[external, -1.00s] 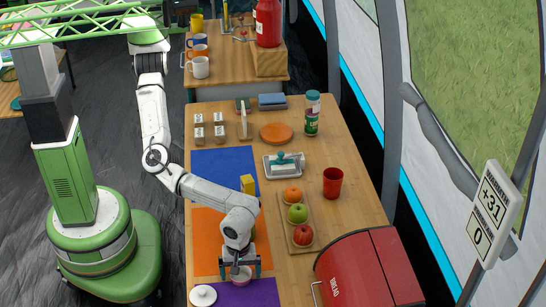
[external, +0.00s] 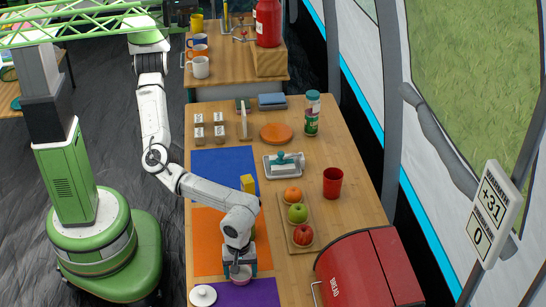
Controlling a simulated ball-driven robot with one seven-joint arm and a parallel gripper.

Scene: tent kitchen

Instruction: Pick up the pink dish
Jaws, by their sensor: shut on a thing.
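The pink dish (external: 240,274) is a small round dish near the front of the table, where the orange mat meets the purple mat. My gripper (external: 240,267) points down over it and is shut on it. Much of the dish is hidden by the fingers. I cannot tell whether the dish still touches the mat.
A white lidded pot (external: 203,295) stands close to the left of my gripper. The red bread box (external: 367,270) is to the right. A wooden tray (external: 305,222) with fruit and a red cup (external: 332,183) stand further back.

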